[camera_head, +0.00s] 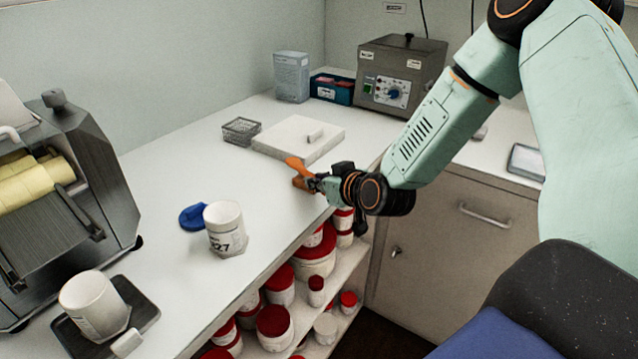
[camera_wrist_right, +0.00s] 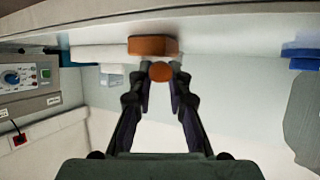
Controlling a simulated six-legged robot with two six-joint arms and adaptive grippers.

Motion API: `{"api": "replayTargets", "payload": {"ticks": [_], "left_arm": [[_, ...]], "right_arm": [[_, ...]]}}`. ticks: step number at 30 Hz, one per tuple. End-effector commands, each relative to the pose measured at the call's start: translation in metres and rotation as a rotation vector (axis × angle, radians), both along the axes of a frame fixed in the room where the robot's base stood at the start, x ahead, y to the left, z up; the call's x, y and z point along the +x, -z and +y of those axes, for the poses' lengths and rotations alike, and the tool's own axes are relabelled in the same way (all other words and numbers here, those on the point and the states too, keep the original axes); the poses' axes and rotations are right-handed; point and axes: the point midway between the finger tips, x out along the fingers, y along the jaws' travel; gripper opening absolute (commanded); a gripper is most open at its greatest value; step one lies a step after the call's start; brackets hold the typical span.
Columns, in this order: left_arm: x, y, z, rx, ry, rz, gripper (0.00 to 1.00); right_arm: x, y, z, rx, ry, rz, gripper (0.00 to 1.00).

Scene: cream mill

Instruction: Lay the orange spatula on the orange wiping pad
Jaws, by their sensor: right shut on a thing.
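The orange spatula (camera_head: 297,164) is held in my right gripper (camera_head: 316,179), above the counter near its front edge. In the right wrist view the spatula (camera_wrist_right: 160,71) shows as a small orange round shape between the two fingertips (camera_wrist_right: 160,80). The orange wiping pad (camera_head: 299,184) lies on the counter just below the spatula, partly hidden by the gripper. In the right wrist view the pad (camera_wrist_right: 153,45) is an orange block just beyond the fingertips. I cannot tell whether spatula and pad touch. My left gripper is not in view.
A white slab (camera_head: 290,150) and a wire basket (camera_head: 240,130) lie behind the pad. A labelled white jar (camera_head: 225,232) and a blue lid (camera_head: 193,216) stand to the left. A grey control box (camera_head: 400,75) is at the back. Red-lidded jars (camera_head: 315,258) fill the shelves below.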

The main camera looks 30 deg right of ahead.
Motion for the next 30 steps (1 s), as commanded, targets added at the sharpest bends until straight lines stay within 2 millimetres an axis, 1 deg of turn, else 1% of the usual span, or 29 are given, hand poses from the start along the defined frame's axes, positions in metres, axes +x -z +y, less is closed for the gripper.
{"api": "replayTargets", "payload": {"ticks": [6, 7, 14, 24, 26, 30], "left_arm": [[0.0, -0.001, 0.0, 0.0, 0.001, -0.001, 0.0], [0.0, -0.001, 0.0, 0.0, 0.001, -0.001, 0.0], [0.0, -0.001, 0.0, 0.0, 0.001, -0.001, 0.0], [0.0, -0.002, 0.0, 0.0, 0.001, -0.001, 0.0], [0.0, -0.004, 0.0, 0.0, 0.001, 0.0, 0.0], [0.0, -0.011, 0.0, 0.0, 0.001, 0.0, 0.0]], "right_arm": [[0.0, -0.001, -0.001, 0.0, 0.002, -0.002, 0.0], [0.0, -0.001, -0.001, 0.0, 0.002, -0.002, 0.2], [0.0, -0.001, -0.001, 0.0, 0.001, -0.001, 0.39], [-0.001, -0.003, -0.001, 0.001, 0.003, -0.001, 0.4], [-0.004, -0.004, -0.001, 0.001, 0.004, -0.001, 0.4], [-0.018, -0.012, -0.002, 0.005, 0.006, 0.0, 0.4]]}}
